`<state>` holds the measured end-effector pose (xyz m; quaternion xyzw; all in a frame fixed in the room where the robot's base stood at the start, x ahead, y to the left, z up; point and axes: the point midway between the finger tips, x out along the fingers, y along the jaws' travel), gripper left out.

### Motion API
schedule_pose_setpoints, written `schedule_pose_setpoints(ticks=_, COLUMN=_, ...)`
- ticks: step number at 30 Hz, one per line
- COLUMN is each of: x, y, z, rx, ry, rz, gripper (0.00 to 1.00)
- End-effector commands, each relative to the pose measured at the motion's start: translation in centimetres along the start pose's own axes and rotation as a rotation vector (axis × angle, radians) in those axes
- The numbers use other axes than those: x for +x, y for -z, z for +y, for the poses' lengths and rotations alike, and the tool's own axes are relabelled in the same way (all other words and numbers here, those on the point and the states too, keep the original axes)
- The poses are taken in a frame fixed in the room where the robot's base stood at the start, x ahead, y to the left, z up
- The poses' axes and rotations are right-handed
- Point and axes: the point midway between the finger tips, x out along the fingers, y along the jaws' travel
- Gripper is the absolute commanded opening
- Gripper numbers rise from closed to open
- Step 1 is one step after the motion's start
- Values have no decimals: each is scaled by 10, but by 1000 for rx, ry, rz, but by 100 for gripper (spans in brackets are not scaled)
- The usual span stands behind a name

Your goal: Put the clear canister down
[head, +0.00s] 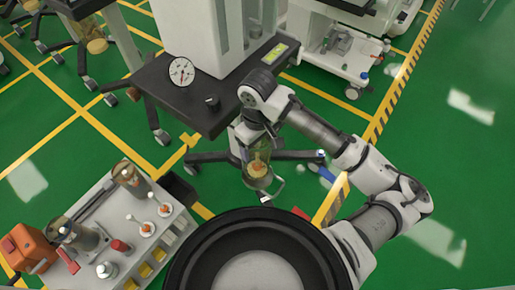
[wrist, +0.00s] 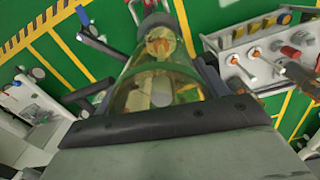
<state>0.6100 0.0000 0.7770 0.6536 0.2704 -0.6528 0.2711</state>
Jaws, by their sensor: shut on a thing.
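The clear canister (head: 258,171), with a yellowish tint and an orange part inside, hangs below my gripper (head: 252,138) in the head view. My gripper is shut on it and holds it above the green floor, beside the black shelf of the cart at the centre. In the wrist view the canister (wrist: 160,75) fills the middle, pointing away between the dark fingers. Its near end is hidden behind the gripper's dark edge.
A black shelf (head: 170,95) with a round gauge (head: 182,71) stands ahead. Cart legs spread below it; green floor is open at right.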

Motion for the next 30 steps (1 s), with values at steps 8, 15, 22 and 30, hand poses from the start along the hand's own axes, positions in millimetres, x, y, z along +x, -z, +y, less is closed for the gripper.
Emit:
schedule_pose_setpoints(ticks=8, x=31, y=0, z=0, rx=1, ry=0, rz=0, gripper=25)
schedule_pose_setpoints(ticks=15, x=31, y=0, z=0, rx=0, ry=0, rz=0, gripper=25)
schedule_pose_setpoints(ticks=22, x=35, y=0, z=0, rx=1, ry=1, rz=0, gripper=84)
schedule_pose_setpoints(ticks=30, x=35, y=0, z=0, rx=1, ry=1, rz=0, gripper=94)
